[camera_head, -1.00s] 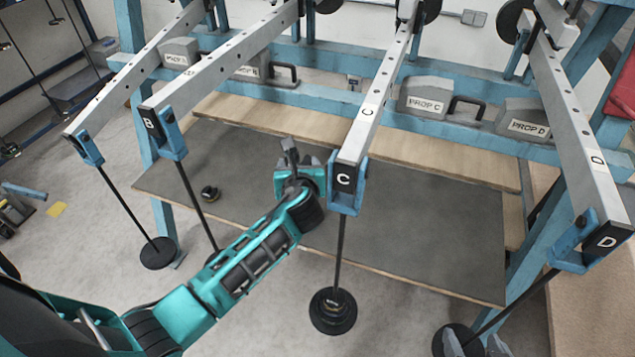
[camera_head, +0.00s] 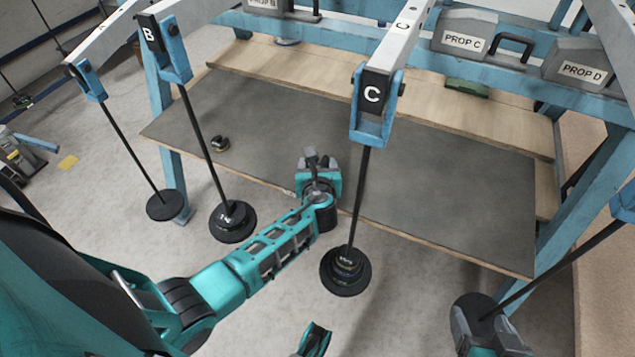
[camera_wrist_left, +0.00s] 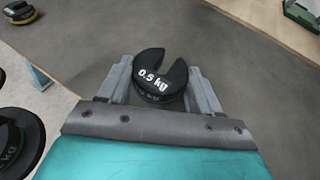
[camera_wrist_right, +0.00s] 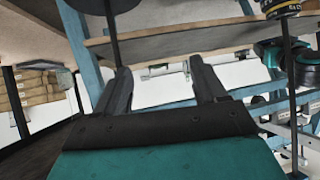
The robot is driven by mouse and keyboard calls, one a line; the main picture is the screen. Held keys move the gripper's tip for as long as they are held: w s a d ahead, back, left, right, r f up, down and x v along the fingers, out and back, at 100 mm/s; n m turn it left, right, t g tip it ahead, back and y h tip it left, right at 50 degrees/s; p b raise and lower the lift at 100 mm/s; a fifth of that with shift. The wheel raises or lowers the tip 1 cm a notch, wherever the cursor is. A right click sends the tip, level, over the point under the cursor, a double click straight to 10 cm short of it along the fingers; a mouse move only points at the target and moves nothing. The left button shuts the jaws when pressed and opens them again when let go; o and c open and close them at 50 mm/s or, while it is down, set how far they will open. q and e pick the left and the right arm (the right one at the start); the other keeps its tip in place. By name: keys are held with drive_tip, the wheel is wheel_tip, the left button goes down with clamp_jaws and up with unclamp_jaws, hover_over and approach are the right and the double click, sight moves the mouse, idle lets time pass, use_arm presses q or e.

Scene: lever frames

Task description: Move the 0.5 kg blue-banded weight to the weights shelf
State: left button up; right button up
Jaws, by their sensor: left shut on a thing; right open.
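My left gripper (camera_head: 318,160) is above the near part of the dark grey board (camera_head: 420,190), left of hanger C. In the left wrist view it is shut on a black slotted weight (camera_wrist_left: 160,84) marked "0.5 kg", with the slot facing away from the wrist. A clear weights-shelf label is not visible; the dark board lies under the beams. My right gripper (camera_head: 482,335) is low at the right of the head view, near a hanging rod; its fingers are apart and empty in the right wrist view (camera_wrist_right: 160,80).
A yellow-banded weight (camera_head: 220,143) lies on the board's left part. Hanger rods B (camera_head: 201,145) and C (camera_head: 358,195) carry stacked black discs (camera_head: 345,270). Blocks PROP C (camera_head: 463,31) and PROP D (camera_head: 588,66) stand behind. Much of the board is clear.

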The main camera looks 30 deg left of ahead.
use_arm(q)
drive_tip(key=shift+f, duration=0.4)
wheel_tip(320, 180, down, 3)
drive_tip(key=b, duration=0.2)
drive_tip(key=shift+w+f+b, duration=0.1)
drive_tip(key=shift+f+b, duration=0.1)
drive_tip(key=shift+b, duration=0.2)
drive_tip(key=shift+r, duration=0.15)
use_arm(e)
drive_tip(key=shift+w+a+f+y, duration=0.3)
drive_tip(key=shift+a+f, duration=0.15)
drive_tip(key=shift+a, duration=0.05)
use_arm(q)
drive_tip(key=o, duration=0.8)
drive_tip(key=shift+f, duration=0.35)
drive_tip(key=shift+c, duration=0.2)
drive_tip(key=o, duration=0.5)
drive_tip(key=shift+r, duration=0.1)
